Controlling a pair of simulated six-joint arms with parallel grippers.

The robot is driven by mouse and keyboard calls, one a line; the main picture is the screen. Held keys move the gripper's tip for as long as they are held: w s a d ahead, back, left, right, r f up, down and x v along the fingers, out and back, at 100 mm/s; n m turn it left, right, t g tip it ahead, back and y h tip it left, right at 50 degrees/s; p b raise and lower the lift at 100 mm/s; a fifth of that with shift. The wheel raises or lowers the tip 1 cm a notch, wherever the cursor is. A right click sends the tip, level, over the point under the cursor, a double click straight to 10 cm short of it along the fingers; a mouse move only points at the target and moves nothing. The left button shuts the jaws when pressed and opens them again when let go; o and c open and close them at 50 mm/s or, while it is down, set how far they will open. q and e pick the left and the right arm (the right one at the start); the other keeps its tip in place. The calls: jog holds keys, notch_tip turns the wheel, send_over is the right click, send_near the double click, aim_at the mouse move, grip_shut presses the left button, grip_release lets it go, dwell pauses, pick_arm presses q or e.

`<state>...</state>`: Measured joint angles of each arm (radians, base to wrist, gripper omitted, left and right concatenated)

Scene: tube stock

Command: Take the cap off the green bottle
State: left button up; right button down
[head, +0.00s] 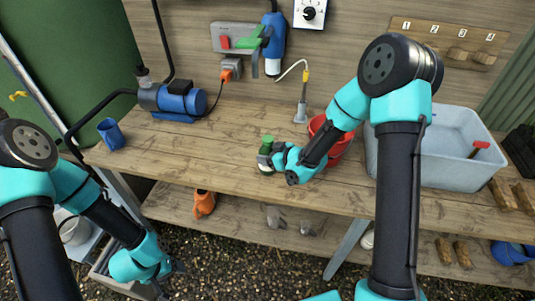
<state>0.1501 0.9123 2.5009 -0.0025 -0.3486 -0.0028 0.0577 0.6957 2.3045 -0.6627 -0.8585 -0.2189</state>
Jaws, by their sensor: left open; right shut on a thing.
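The green bottle (264,160) stands upright, or nearly so, near the middle of the wooden bench. Its top (267,139) shows green; I cannot make out the cap as a separate part at this size. My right gripper (274,155) is at the bottle's right side and shut on it. The fingers partly hide the bottle. My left gripper (170,284) is low at the left, in front of the bench and below its top, open and far from the bottle.
A red bucket (342,147) stands right behind my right arm. A grey tub (455,160) is further right. A blue pump (176,101) and a blue mug (111,133) are at the left. The bench's front-left stretch is clear.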

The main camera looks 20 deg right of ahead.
jog(key=shift+f, duration=0.1)
jog(key=shift+c, duration=0.9)
grip_release()
jog(key=v, duration=1.2)
